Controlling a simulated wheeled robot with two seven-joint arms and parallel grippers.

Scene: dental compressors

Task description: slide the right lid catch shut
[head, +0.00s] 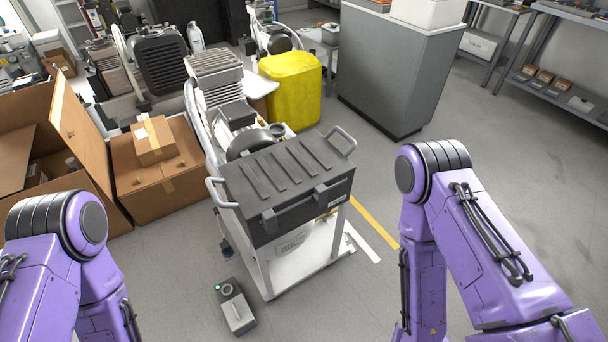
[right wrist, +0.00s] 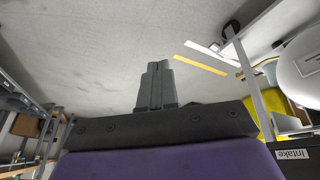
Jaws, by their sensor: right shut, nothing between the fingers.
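A dark grey case with a ribbed lid (head: 288,173) sits on a white wheeled frame in the middle of the head view. Two dark catches are on its front face: the left catch (head: 269,220) and the right catch (head: 320,194). They are too small to tell whether either is slid shut. My right gripper (right wrist: 157,70) shows in the right wrist view, with its fingers together and nothing between them. It points over bare floor, apart from the white frame (right wrist: 252,85). The catches do not show in that view. My left gripper is out of view.
Metal handles (head: 342,140) stick out at the case's sides. A small grey box with a green light (head: 232,306) lies on the floor in front. Cardboard boxes (head: 158,170) stand left, a yellow bin (head: 292,92) behind, a grey cabinet (head: 392,70) back right.

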